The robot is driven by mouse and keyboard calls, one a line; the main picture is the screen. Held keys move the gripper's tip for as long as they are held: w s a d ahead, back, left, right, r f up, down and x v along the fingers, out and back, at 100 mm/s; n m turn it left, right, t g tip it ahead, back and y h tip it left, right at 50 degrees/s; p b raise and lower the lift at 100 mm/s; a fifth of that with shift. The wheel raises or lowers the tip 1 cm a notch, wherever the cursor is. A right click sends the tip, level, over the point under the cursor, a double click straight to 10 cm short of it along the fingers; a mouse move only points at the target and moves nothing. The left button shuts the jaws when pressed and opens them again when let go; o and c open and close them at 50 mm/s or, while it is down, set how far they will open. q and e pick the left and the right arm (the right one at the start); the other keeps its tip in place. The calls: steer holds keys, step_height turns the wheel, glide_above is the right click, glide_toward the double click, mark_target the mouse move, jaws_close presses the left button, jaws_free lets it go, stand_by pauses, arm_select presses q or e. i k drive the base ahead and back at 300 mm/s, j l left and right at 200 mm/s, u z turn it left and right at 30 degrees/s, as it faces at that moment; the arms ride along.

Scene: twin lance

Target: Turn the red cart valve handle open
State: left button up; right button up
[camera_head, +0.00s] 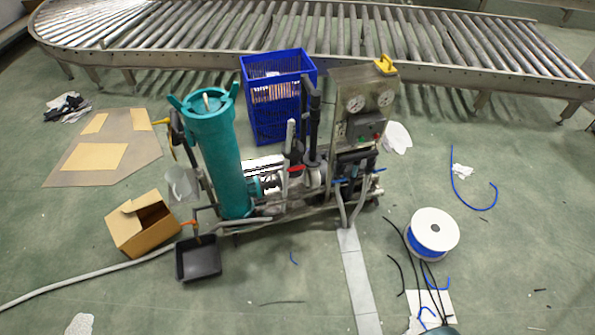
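The cart (285,207) stands on the floor in the middle of the view, with a tall teal cylinder (217,150) on its left and pumps and pipes to the right. A small red handle (296,168) shows near the middle pipes, lying roughly level. An orange-red handle (188,223) sits low at the left end, above a black tray. I cannot tell from here which one is the valve handle named in the task. Neither of my grippers is recognisable in this view.
A black tray (188,275) and an open cardboard box (123,236) stand left of the cart. A grey hose (90,277) crosses the floor. A blue crate (262,128) stands behind, before a roller conveyor (300,50). A blue cable spool (414,248) lies right.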

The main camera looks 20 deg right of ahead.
mark_target(299, 167)
steer(key=i+l+z, duration=0.3)
steer(key=i+l, duration=0.55)
